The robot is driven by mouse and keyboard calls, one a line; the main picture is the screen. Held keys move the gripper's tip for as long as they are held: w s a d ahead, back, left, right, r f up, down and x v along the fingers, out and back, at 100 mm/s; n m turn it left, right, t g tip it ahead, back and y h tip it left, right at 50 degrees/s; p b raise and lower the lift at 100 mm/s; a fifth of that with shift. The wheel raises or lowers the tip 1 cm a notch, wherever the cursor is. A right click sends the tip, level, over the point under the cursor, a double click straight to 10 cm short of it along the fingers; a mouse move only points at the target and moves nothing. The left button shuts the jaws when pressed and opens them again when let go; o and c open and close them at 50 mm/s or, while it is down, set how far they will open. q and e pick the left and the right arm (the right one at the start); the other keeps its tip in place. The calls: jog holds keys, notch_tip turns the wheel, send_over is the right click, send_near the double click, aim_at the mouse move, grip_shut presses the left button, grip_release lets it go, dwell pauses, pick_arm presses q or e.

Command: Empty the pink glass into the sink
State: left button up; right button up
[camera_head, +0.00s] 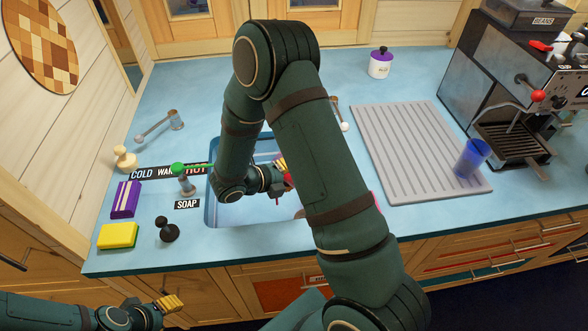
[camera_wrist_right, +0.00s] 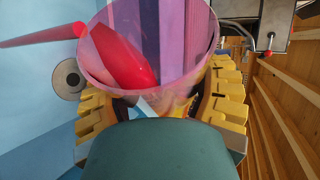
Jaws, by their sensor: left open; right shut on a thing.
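The pink glass (camera_wrist_right: 195,62) is see-through and sits between the yellow fingers of my right gripper (camera_wrist_right: 160,105), which is shut on it. A red thing (camera_wrist_right: 122,57) and purple shapes show in or through the glass; I cannot tell which lie inside. In the head view my right gripper (camera_head: 282,182) is over the blue sink (camera_head: 228,212), and my forearm hides much of the sink and glass. A round drain (camera_wrist_right: 69,79) shows beside the glass in the wrist view. My left gripper (camera_head: 172,304) is open and empty, low at the left, in front of the counter.
A grey ribbed drainboard (camera_head: 400,145) with a blue glass (camera_head: 470,158) lies right of the sink. A coffee machine (camera_head: 510,85) stands beyond.

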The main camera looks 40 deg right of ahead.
jog(key=shift+w+n+p, duration=0.1)
jog(key=shift+n+p, duration=0.3)
jog(key=shift+p, duration=0.25)
pick_arm(q)
jog(key=shift+r, duration=0.8)
